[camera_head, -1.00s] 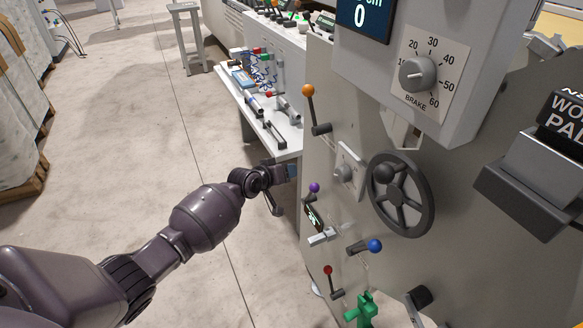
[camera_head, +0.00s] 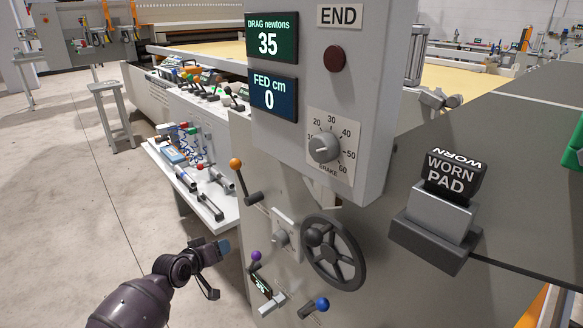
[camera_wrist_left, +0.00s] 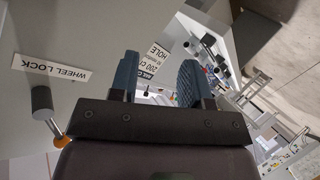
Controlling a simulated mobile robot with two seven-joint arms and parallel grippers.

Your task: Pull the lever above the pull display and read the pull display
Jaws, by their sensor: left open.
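The lever with the purple knob (camera_head: 256,256) sticks out of the grey machine panel. Just below it is a small dark pull display (camera_head: 261,285), tilted in view, with light digits that look like 35; the rest is too small to read. My left gripper (camera_head: 223,247) is to the left of the purple knob and apart from it. In the left wrist view its two blue fingers (camera_wrist_left: 160,80) are spread, with nothing between them. The purple lever cannot be made out in that view. My right gripper is not in view.
The orange-knob lever (camera_head: 237,165) is above my left gripper. A handwheel (camera_head: 333,252) and blue-knob lever (camera_head: 321,304) are to the right. The upper box has a DRAG display (camera_head: 270,39) reading 35 and a FED display (camera_head: 273,96) reading 0. A white shelf (camera_head: 222,212) holds tools.

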